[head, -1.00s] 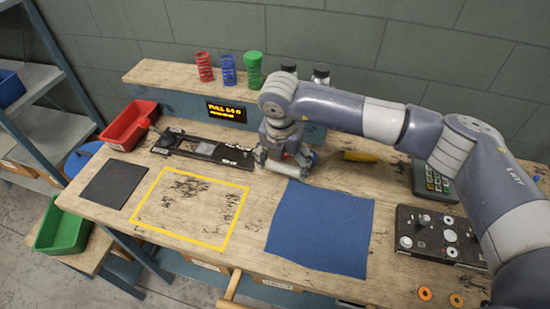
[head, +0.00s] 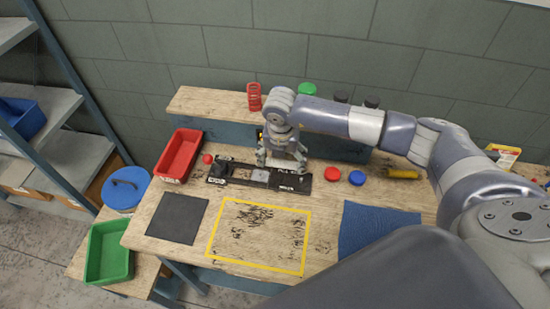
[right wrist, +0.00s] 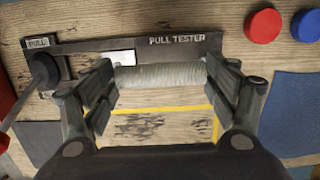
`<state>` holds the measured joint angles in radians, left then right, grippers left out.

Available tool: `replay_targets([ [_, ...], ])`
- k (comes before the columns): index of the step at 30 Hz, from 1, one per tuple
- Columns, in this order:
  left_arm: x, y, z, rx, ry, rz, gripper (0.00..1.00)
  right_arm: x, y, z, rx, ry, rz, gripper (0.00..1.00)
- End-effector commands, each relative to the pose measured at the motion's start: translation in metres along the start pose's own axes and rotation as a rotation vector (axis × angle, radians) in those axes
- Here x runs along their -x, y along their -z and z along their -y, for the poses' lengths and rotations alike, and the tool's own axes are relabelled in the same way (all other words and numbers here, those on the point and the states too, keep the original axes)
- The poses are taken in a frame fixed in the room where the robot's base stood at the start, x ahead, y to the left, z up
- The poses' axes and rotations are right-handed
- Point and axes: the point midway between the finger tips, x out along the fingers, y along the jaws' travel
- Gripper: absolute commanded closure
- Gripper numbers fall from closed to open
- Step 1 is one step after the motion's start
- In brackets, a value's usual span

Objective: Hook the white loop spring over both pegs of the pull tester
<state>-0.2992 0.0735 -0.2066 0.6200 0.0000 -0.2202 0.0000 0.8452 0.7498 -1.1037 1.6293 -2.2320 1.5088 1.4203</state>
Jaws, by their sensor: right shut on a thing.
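The black pull tester (head: 232,173) lies along the back of the bench. Its printed label shows in the right wrist view (right wrist: 178,40). My right gripper (head: 281,164) is over the tester's middle and right part. In the right wrist view, my right gripper (right wrist: 160,80) is shut on the white loop spring (right wrist: 160,76), which lies crosswise between the fingers, close to the tester's near edge in the picture. I cannot tell the height gap. The two pegs cannot be made out. A dark round knob (right wrist: 44,70) stands at the tester's left end. My left gripper is not in view.
A red bin (head: 179,156) stands left of the tester. A red cap (head: 332,174) and a blue cap (head: 357,178) lie to its right. A yellow-taped area (head: 258,268), a dark pad (head: 177,219) and a blue mat (head: 375,228) lie in front. A raised shelf (head: 210,103) runs behind.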

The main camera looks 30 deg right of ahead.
Motion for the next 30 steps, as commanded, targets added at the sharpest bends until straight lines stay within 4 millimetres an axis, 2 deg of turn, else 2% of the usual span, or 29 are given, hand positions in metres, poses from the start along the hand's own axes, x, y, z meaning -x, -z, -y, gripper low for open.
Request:
replay_targets([
  [5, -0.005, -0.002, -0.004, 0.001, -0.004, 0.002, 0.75, -0.008, 0.002, -0.001, 0.001, -0.001, -0.001, 0.45],
  [16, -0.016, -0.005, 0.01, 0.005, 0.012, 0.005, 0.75, -0.027, 0.005, -0.001, 0.001, 0.0, -0.002, 0.45],
  [30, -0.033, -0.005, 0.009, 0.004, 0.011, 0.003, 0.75, -0.051, 0.009, -0.001, 0.001, -0.001, -0.001, 0.45],
])
